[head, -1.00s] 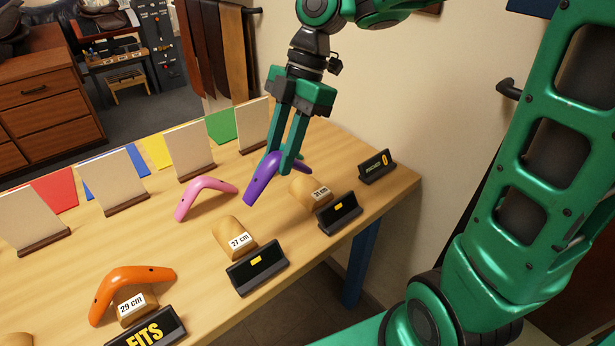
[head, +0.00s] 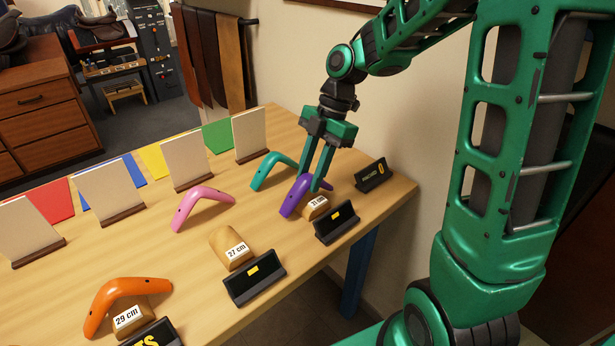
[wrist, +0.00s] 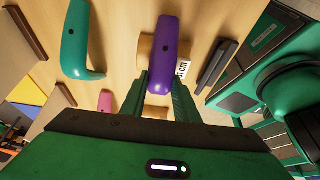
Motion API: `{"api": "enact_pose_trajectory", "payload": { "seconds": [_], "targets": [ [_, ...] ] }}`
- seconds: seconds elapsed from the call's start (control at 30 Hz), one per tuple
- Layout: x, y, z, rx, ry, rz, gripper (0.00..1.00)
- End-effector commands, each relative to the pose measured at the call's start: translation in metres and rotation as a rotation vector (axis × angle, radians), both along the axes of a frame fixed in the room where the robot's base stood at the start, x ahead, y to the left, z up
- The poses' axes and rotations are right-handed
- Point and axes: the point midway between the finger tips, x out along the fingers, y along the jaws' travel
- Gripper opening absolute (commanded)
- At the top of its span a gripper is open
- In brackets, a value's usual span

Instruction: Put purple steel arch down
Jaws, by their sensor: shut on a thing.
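The purple steel arch (head: 291,203) is between the fingers of my gripper (head: 318,186), which is shut on it. It is at the wooden block marked 31 cm (head: 309,213), near the right end of the table. In the wrist view, the purple arch (wrist: 163,40) runs lengthwise across the wooden block (wrist: 145,48), with the green fingers (wrist: 160,85) on either side. I cannot tell whether the arch rests on the block or hangs just above it. My fingers hide part of the arch.
A teal arch (head: 263,172) lies close behind to the left. A pink arch (head: 190,205) lies further left. The 27 cm block (head: 222,240) is bare. A dark sign (head: 337,222) stands in front.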

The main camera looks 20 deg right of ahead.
Motion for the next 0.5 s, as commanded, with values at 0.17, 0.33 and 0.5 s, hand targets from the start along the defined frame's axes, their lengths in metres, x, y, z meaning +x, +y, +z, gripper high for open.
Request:
{"api": "enact_pose_trajectory", "payload": {
  "seconds": [0.17,0.33,0.5],
  "targets": [
    [0.0004,-0.0002,-0.0075,-0.001,-0.003,0.0,0.0],
    [0.0003,-0.0001,-0.0079,-0.001,-0.002,0.001,0.0],
    [0.0001,0.0,-0.0092,-0.001,-0.001,0.0,0.46]
  ]
}}
